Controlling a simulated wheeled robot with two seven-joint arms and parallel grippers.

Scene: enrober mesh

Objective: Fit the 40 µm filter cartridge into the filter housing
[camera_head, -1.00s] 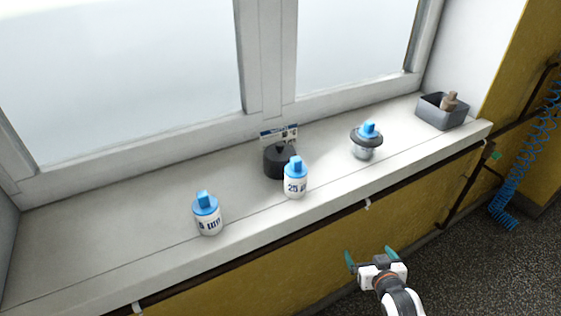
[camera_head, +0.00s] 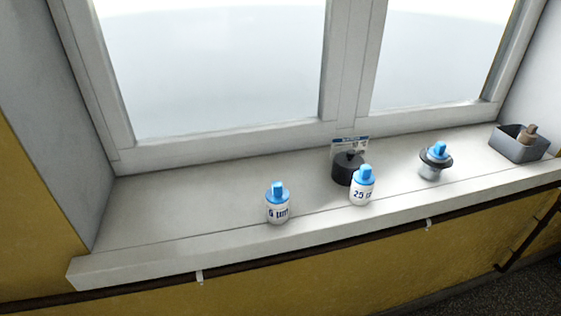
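A white cartridge with a blue top (camera_head: 277,204) stands upright at the front of the sill; its label seems to read 5 µm. A second such cartridge (camera_head: 362,186), labelled 25 with the rest turned away, stands to its right. A grey cup with a wide dark rim (camera_head: 434,168) stands further right, with a blue top (camera_head: 438,151) like the cartridges' showing in it; no label shows there. I cannot tell whether this cup is the filter housing. No label reading 40 µm is legible. Neither gripper is in view.
A black cylinder (camera_head: 345,170) stands just behind the 25 cartridge, before a small printed card (camera_head: 349,146) at the window frame. A grey bin (camera_head: 518,147) with a brown object (camera_head: 527,134) stands at the far right. The sill's left part (camera_head: 170,215) is clear.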

